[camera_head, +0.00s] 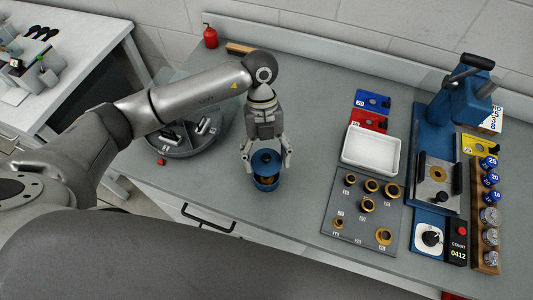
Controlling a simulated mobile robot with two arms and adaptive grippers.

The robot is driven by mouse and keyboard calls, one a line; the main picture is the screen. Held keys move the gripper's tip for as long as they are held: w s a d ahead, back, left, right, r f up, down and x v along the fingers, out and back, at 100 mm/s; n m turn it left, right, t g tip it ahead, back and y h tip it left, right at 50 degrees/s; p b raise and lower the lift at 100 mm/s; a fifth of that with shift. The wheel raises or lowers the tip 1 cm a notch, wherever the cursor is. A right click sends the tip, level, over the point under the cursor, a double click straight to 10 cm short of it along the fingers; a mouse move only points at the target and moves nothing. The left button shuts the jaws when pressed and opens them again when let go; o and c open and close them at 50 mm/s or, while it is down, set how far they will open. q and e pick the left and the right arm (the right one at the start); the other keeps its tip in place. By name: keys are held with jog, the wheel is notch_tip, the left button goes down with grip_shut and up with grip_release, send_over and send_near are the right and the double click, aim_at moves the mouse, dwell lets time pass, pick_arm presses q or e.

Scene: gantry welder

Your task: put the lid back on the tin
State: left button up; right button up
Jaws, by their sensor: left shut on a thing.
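My left gripper (266,156) points down and is shut on a blue round lid (265,160), one finger on each side of it. The blue tin (266,186) stands on the grey bench just below. A dark gap with some brass-coloured contents shows between the lid and the tin's front rim, so the lid is held a little above the tin. The lid and fingers hide the back of the tin's opening. My right gripper is not in view.
A grey board (361,217) with brass rings lies to the right, with a white tray (371,148) behind it. A blue press (437,150) stands farther right. A dark round turntable (184,138) is at the left. The bench around the tin is clear.

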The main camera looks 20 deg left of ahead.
pick_arm(q)
jog(key=shift+f+b, duration=2.15)
jog(key=shift+f, duration=0.6)
jog(key=shift+f+b, duration=0.4)
jog(key=shift+f, duration=0.15)
jog(key=o, duration=0.9)
jog(key=v, duration=1.2)
